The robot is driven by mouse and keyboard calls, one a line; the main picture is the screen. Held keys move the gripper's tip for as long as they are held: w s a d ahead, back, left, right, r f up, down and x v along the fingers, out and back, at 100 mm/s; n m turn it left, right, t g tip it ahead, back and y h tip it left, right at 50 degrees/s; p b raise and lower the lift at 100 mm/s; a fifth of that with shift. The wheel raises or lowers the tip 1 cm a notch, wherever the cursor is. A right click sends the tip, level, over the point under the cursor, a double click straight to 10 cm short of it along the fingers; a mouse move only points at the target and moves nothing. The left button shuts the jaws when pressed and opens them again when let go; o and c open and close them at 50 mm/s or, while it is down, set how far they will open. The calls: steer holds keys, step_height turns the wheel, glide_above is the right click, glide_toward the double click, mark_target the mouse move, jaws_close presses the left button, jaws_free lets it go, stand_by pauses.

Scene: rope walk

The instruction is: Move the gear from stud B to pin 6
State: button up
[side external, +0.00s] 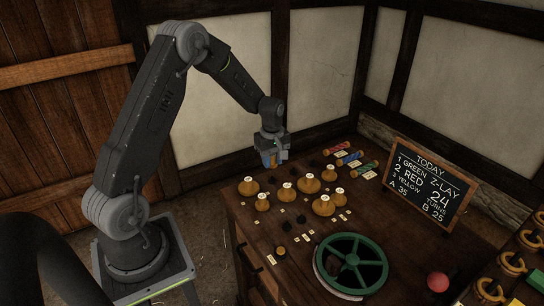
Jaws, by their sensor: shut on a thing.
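My gripper (270,161) points down over the far left part of the wooden bench (240,222). It is shut on a small amber piece, apparently the gear, mostly hidden between the fingers. The held piece looks clear of the bench top, but its exact height is hard to tell. Several amber, rounded pieces with white tops stand on the bench in front of and right of my gripper, such as one at the left (248,187) and a larger one (309,186). The labels are too small to read, so I cannot tell stud B or pin 6.
A green spoked wheel (351,238) sits at the bench front. Coloured spools (337,149) lie at the back right. A chalkboard (430,182) stands at the right. A red ball (437,281) and several brass hooks (490,290) are at the lower right.

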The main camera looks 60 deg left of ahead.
steer(key=shift+f, duration=2.3)
steer(key=shift+f, duration=0.55)
steer(key=o, duration=0.9)
steer(key=shift+r, duration=4)
